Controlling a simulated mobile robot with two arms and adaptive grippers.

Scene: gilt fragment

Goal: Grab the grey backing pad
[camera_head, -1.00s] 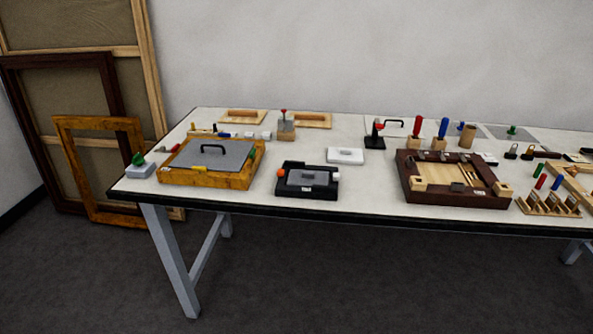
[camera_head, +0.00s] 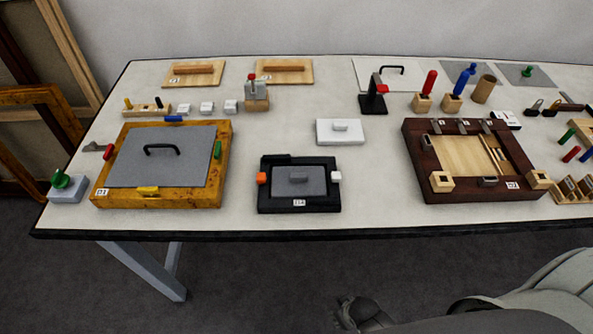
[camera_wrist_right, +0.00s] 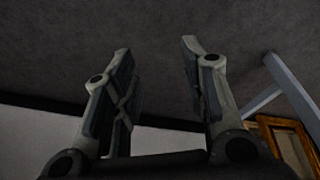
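Two grey pads show in the head view, and I cannot tell which is the backing pad. A large grey panel (camera_head: 190,172) with a black handle lies in the yellow wooden frame (camera_head: 160,201) at the table's left. A smaller grey pad (camera_head: 311,185) with a grey block grip lies in the small black frame (camera_head: 275,203) at the middle front. My right gripper (camera_head: 352,312) is low, in front of the table edge and apart from both. In the right wrist view my right gripper (camera_wrist_right: 156,62) is open and empty. My left gripper is not in view.
A white block (camera_head: 353,134) lies behind the black frame. A dark brown frame (camera_head: 420,165) lies to the right. A green-knobbed block (camera_head: 68,191) stands at the left edge. Bare white tabletop (camera_head: 370,200) lies between the black and brown frames.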

